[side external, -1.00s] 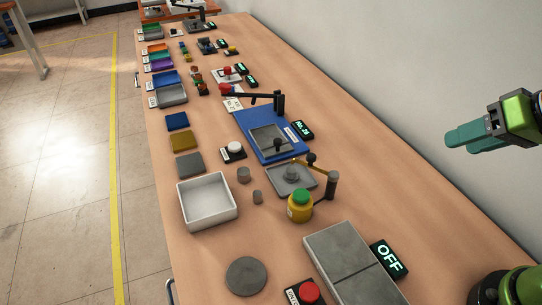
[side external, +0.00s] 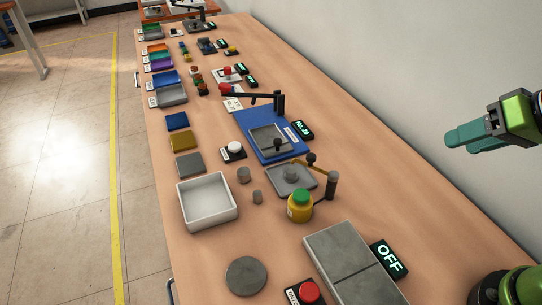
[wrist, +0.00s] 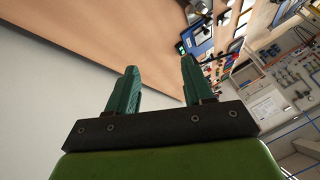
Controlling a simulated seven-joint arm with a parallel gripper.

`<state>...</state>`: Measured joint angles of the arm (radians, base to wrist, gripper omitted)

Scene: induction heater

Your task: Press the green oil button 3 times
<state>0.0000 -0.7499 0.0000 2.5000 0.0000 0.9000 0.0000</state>
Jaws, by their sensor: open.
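A yellow container with a green top, the green oil button (side external: 301,196), stands upright on the wooden table beside a small lever press (side external: 291,178). My gripper (side external: 449,143) is at the right of the side view, raised near the wall and well apart from the button. In the wrist view my gripper (wrist: 160,80) shows two green fingers spread apart with nothing between them. The green button cannot be made out in the wrist view.
A grey plate heater (side external: 345,255) with an OFF display (side external: 388,258) and a red button (side external: 309,292) is at the front. A white tray (side external: 207,201), grey disc (side external: 246,276) and blue-based press (side external: 270,135) also stand on the table. The right table strip is clear.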

